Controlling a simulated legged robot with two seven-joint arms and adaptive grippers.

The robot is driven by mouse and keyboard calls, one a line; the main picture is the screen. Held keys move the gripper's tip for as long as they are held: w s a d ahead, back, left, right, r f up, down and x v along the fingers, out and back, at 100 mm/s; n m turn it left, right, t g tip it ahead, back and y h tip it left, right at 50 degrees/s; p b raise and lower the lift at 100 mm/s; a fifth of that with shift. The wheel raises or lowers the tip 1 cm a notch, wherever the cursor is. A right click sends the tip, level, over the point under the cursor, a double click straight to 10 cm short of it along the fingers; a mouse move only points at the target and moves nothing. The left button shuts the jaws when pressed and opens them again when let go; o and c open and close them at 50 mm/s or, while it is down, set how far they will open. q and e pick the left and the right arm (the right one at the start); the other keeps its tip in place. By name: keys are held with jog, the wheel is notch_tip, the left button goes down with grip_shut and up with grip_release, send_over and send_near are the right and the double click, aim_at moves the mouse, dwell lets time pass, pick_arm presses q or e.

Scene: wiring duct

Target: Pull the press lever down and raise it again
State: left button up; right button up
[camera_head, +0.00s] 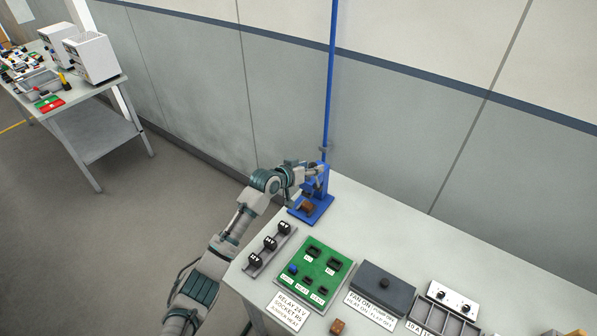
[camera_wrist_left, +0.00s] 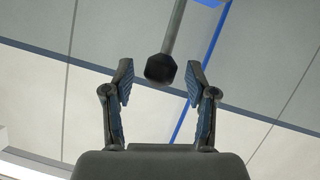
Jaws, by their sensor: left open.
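The blue press (camera_head: 321,205) stands at the back left corner of the table, with a small brown block (camera_head: 307,207) on its base. In the left wrist view, the press lever shows as a grey rod (camera_wrist_left: 176,28) ending in a dark knob (camera_wrist_left: 160,68). My left gripper (camera_head: 318,172) is at the upper part of the press and partly hides it. In the left wrist view, my left gripper (camera_wrist_left: 159,84) is open, its fingers on either side of the knob, with visible gaps and no clear contact. My right gripper is not in view.
The table (camera_head: 375,212) also holds a rail with black parts (camera_head: 270,243), a green relay board (camera_head: 315,272), a dark grey box (camera_head: 382,287) and a divided tray (camera_head: 440,318). A wall stands behind. Another bench (camera_head: 100,128) is at far left.

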pick_arm(q)
jog(key=v, duration=0.9)
jog(key=shift+a, duration=0.2)
jog(key=shift+d, duration=0.15)
